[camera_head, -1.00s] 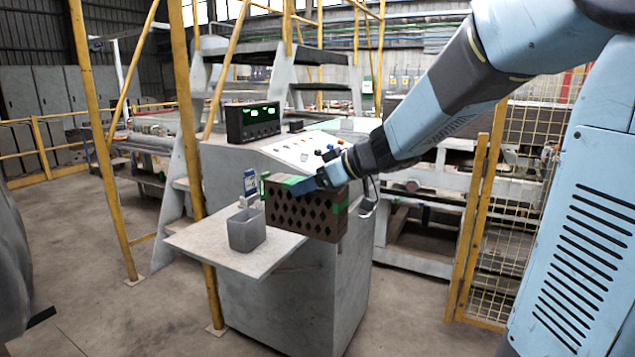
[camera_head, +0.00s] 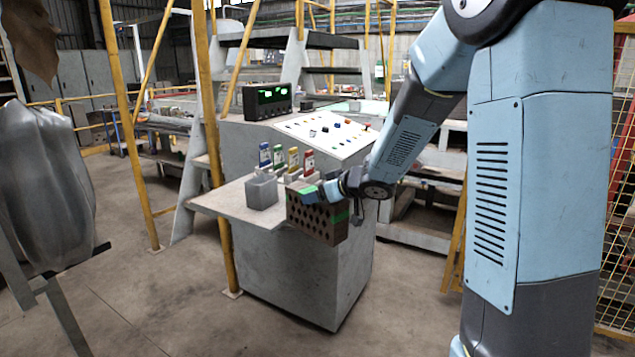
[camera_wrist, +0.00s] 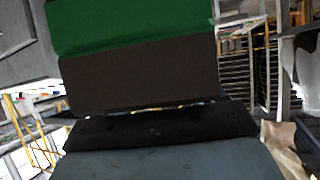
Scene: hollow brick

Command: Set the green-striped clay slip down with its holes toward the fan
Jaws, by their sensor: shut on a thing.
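The green-striped clay slip (camera_head: 312,222) is a dark brown block with a green stripe and rows of diamond-shaped holes on the face toward the head camera. My gripper (camera_head: 322,193) is shut on it from above and holds it beside the right end of the light shelf. Whether it touches the shelf I cannot tell. In the wrist view the slip (camera_wrist: 140,75) fills the upper middle, with a broad green band across brown clay; no holes show there. The fan is not clearly seen in either view.
The pale shelf (camera_head: 215,203) juts from the grey control console (camera_head: 290,265). A grey cup (camera_head: 262,192) and several coloured bottle-like items (camera_head: 293,160) stand on it. A yellow post (camera_head: 212,150) rises by the shelf. A silvery wrapped object (camera_head: 45,185) is at left.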

